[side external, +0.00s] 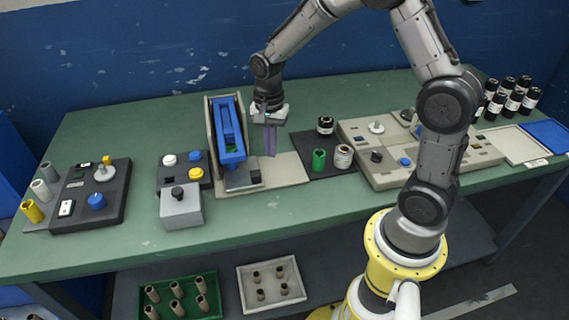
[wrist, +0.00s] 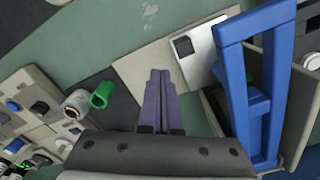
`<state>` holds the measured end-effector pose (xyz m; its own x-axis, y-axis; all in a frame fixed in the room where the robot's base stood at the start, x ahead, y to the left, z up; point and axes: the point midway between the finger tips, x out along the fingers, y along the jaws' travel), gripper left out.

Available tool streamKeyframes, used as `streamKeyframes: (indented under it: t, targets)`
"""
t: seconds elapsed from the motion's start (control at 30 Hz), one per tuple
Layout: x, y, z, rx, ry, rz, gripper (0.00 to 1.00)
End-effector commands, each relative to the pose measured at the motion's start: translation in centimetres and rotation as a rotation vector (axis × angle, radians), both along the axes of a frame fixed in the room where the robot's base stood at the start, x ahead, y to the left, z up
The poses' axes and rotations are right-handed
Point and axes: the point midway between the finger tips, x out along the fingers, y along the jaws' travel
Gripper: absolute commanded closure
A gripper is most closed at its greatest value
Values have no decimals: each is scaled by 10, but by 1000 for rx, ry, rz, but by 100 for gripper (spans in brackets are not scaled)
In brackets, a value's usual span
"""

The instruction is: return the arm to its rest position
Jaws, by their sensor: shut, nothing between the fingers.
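My gripper (side external: 270,142) hangs over the beige base plate (side external: 285,172), just right of the blue frame (side external: 228,130) of the wrapper. Its purple-grey fingers point down and are shut together with nothing between them. In the wrist view the closed fingers (wrist: 158,102) show in the middle, with the blue frame (wrist: 250,90) to their right. The fingertips look apart from the blue frame. I cannot tell exactly how high they are above the plate.
A green cylinder (side external: 319,160), a white roll (side external: 343,157) and a black roll (side external: 325,125) stand on a dark mat right of my gripper. A button panel (side external: 440,160) lies further right, with several black bottles (side external: 510,95) behind. Control boxes (side external: 183,165) stand at left. Space above the table is open.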

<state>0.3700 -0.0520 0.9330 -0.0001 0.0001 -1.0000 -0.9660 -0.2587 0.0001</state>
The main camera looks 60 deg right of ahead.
Motion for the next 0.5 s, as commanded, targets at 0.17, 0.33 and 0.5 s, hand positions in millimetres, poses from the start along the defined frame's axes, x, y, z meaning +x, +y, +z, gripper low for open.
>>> streamKeyframes:
  t: [0.17,0.33,0.5]
  targets:
    - [0,0,7,0,-1,0,100]
    - [0,0,7,0,0,0,100]
    - [2,2,14,-2,-19,7,100]
